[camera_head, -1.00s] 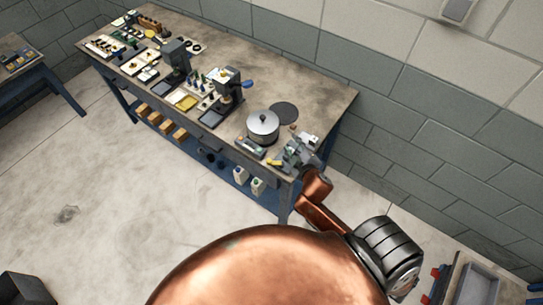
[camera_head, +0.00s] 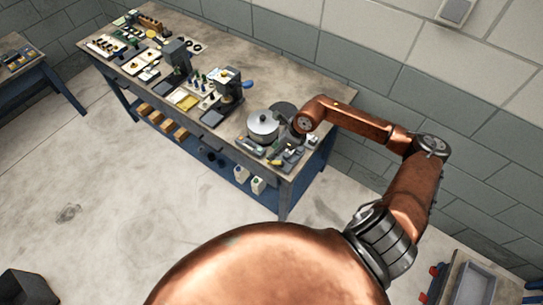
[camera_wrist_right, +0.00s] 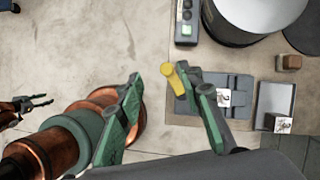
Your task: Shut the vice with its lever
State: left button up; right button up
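The grey vice (camera_head: 291,157) sits at the near right end of the long bench. In the right wrist view the vice (camera_wrist_right: 238,84) shows as a grey block with a white printed label, partly covered by a finger. Its yellow lever (camera_wrist_right: 174,80) sticks out on the left side; it shows small in the head view (camera_head: 275,163). My right gripper (camera_wrist_right: 158,75) is open and empty above the vice, with the lever between its green fingers in the picture, close to the right fingertip. Contact cannot be told. My left gripper (camera_wrist_right: 40,101) shows small at the left edge of the wrist view, fingers apart.
A lidded metal pot (camera_head: 263,126) stands close beside the vice, with a dark round disc (camera_head: 285,111) behind it. A small box with a green button (camera_wrist_right: 186,22) lies near the lever. Machines and small parts fill the bench further left.

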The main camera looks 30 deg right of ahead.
aim_at(275, 163)
jog(key=shift+d+f+h, duration=0.3)
jog(key=shift+d+f, duration=0.25)
jog(key=shift+d, duration=0.15)
jog(key=p+x, duration=0.1)
jog(key=x, duration=0.6)
jog(key=shift+r, duration=0.1)
grip_shut()
